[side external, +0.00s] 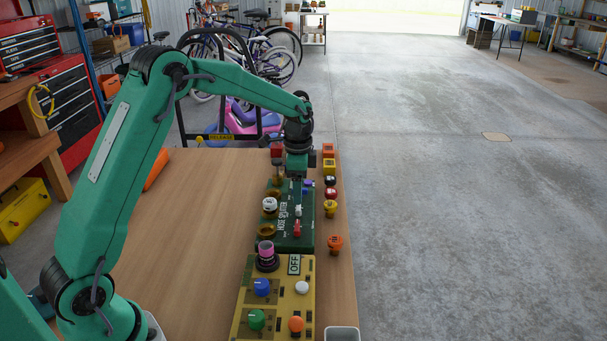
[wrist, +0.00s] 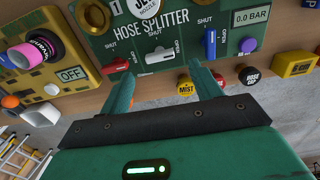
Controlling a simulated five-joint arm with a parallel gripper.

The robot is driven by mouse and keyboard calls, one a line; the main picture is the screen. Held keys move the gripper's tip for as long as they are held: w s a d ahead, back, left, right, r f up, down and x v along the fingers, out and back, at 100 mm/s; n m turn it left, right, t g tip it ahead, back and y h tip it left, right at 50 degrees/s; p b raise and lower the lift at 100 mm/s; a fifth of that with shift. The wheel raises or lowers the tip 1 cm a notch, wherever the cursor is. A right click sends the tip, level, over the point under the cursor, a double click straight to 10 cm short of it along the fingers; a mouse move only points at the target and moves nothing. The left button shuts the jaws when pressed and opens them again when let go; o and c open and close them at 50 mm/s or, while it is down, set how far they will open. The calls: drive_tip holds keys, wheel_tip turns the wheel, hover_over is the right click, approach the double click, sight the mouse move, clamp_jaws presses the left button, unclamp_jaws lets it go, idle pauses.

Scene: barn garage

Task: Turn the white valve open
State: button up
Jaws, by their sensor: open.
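The white valve (wrist: 160,58) is a short white lever on the green HOSE SPLITTER panel (wrist: 95,48). My gripper (wrist: 163,70) is open, with one finger to each side of the white valve and slightly nearer the camera. I cannot tell whether either finger touches it. In the side view my gripper (side external: 297,186) is low over the panel.
A blue lever (wrist: 210,46) is close right of the right finger; a red lever (wrist: 112,69) is partly behind the left finger. A yellow OFF box (wrist: 50,85) is left.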

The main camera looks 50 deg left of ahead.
sight(298, 207)
drive_tip(key=shift+r, duration=1.45)
drive_tip(key=shift+r, duration=0.1)
drive_tip(key=s+d+r+n+t, duration=0.3)
drive_tip(key=s+d+r+n, duration=0.1)
drive_tip(key=s+r, duration=0.85)
drive_tip(key=s+d+n+t, duration=0.2)
drive_tip(key=s+n, duration=0.3)
drive_tip(key=s, duration=1.1)
drive_tip(key=shift+s+d+f+t, duration=0.3)
drive_tip(key=shift+s+d, duration=0.05)
drive_tip(key=shift+d, duration=0.2)
drive_tip(key=shift+w, duration=0.1)
